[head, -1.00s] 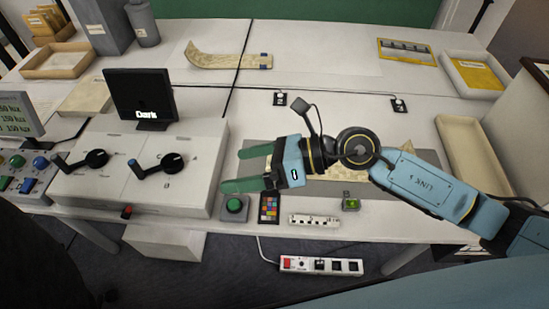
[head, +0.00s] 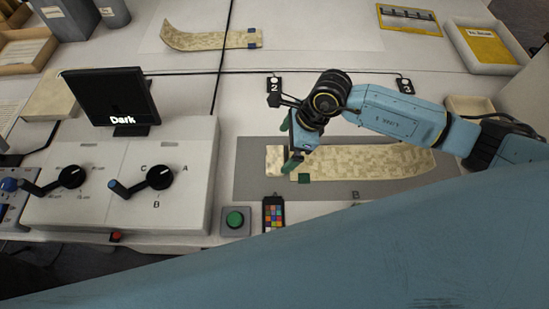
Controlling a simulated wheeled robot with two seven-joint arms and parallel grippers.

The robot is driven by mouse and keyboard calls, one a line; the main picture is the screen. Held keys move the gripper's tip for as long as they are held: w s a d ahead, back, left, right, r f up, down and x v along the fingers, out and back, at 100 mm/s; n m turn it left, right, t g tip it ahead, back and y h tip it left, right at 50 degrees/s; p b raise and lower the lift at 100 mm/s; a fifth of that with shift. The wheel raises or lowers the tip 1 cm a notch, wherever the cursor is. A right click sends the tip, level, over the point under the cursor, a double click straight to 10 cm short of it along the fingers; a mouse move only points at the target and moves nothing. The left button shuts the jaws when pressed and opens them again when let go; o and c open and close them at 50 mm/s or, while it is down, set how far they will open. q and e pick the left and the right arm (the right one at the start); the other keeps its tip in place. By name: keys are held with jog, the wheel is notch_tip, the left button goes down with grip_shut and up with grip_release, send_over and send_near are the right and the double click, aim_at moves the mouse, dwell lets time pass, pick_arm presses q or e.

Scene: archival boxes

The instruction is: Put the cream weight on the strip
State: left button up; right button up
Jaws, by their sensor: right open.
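A long mottled cream strip (head: 375,162) lies on a grey mat (head: 249,188) at the front of the table. Its right end looks slightly raised. A small dark green block (head: 303,177) sits at its front edge near the left end. My right gripper (head: 289,145) is over the left part of the strip, its green fingers apart; I see nothing between them. I cannot pick out a separate cream weight; it may blend with the strip or be hidden by the gripper. My left gripper is not in view.
A second strip (head: 205,38) with a curled left end and dark blue blocks lies at the back. Left are a control box (head: 190,200) with knobs and a screen (head: 110,98). A green button (head: 235,219) and colour card (head: 274,214) stand before the mat.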

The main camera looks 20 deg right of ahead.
aim_at(276, 158)
jog(key=shift+w+a+f, duration=0.1)
jog(key=shift+a+f, duration=0.15)
jog(key=shift+f, duration=0.45)
jog(key=x, duration=0.4)
jog(key=shift+a+f, duration=0.1)
jog(key=shift+f, duration=0.15)
jog(key=shift+a+f, duration=0.1)
jog(key=shift+f, duration=0.15)
jog(key=shift+w+f, duration=0.1)
jog(key=c, duration=1.3)
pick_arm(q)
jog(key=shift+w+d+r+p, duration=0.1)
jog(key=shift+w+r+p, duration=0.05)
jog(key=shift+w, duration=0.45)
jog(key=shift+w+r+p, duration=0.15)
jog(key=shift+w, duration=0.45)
pick_arm(e)
jog(key=w+d+r+n+g+h, duration=0.1)
jog(key=d+r+n+g+h, duration=0.1)
jog(key=r+n, duration=0.8)
jog(key=d+r+n+g+h, duration=0.2)
jog(key=d+r+n, duration=0.4)
jog(key=r+n, duration=0.5)
notch_tip(276, 158, up, 3)
jog(key=shift+w+r+g, duration=0.1)
jog(key=shift+w+g, duration=0.3)
jog(key=shift+g, duration=0.5)
